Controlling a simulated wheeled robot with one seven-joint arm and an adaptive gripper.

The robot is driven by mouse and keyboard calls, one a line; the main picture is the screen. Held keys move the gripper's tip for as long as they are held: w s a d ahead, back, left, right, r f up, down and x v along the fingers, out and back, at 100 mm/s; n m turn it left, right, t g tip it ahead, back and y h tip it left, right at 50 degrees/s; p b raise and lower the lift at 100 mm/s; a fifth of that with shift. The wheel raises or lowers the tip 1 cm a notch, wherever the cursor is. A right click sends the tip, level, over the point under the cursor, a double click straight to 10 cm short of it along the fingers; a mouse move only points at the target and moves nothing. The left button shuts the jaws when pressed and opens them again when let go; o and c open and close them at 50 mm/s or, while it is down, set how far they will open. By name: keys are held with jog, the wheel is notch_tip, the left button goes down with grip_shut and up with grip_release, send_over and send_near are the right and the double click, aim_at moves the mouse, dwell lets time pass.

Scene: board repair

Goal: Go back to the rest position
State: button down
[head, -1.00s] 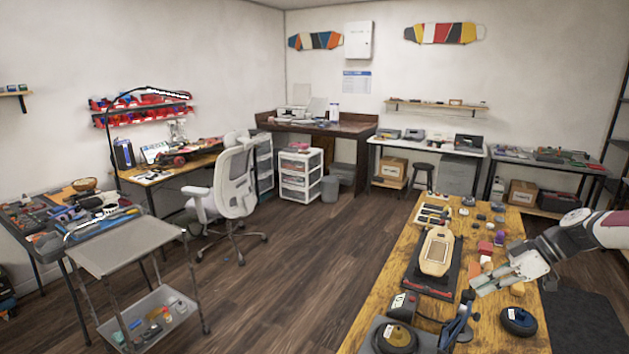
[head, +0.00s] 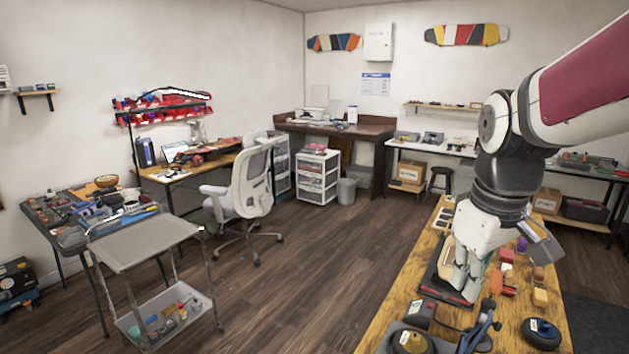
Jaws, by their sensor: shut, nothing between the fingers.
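My gripper (head: 463,285) points down over the wooden workbench (head: 408,272) at the right of the head view. Its fingers look close together and nothing shows between them. Its tips are in front of the black tray (head: 426,283) with the pale wooden board piece, and the arm hides most of both. I cannot tell whether the tips touch anything. My arm comes in from the upper right and is bent above the bench.
Small coloured blocks (head: 540,297) lie right of my gripper. A grey cart (head: 147,243) and a white chair (head: 252,180) stand left. The floor (head: 300,290) between is clear.

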jog(key=s+a+r+m+t, duration=0.1)
jog(key=s+m, duration=0.1)
jog(key=s, duration=0.4)
jog(key=s+a+r+m+t, duration=0.1)
jog(key=s+a+m+t, duration=0.1)
jog(key=s, duration=0.4)
jog(key=shift+s+a+r+m+t, duration=0.15)
jog(key=shift+s+a+m+t, duration=0.15)
jog(key=shift+s, duration=0.05)
